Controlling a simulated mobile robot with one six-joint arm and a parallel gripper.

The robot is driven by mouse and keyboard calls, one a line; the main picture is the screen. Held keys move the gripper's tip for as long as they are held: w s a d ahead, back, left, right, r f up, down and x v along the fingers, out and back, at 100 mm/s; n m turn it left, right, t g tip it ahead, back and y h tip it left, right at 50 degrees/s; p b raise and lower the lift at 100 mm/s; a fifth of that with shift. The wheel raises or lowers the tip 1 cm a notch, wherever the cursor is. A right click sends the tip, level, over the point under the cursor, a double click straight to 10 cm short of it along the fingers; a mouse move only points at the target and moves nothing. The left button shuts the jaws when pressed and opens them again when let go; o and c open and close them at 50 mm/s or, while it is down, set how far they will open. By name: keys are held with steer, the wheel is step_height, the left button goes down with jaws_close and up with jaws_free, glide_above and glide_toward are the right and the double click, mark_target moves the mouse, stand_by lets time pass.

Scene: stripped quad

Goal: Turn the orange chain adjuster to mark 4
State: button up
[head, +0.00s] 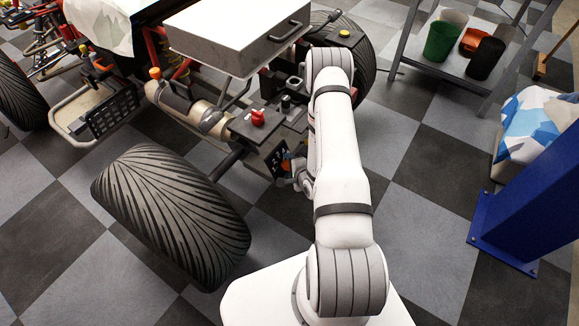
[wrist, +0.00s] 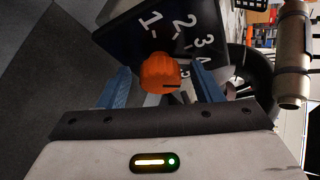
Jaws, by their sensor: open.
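The orange chain adjuster (wrist: 159,72) is a ribbed knob on a black plate (wrist: 120,35) with white numbers. My gripper (wrist: 160,70) is open, with one blue finger on each side of the knob. Gaps show between fingers and knob. In the head view, the adjuster (head: 286,163) is small beside my gripper (head: 291,172), on the upright plate (head: 276,158).
A red knob (head: 258,117) stands on the dark panel above the plate. A large black tyre (head: 172,212) lies left of my arm, and another wheel (head: 352,50) is behind it. A blue post (head: 530,205) stands at the right.

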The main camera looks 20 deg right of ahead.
steer(key=p+v, duration=0.1)
steer(key=v, duration=0.6)
steer(key=shift+s+r+p, duration=0.15)
steer(key=shift+s+p, duration=0.15)
steer(key=shift+s, duration=0.1)
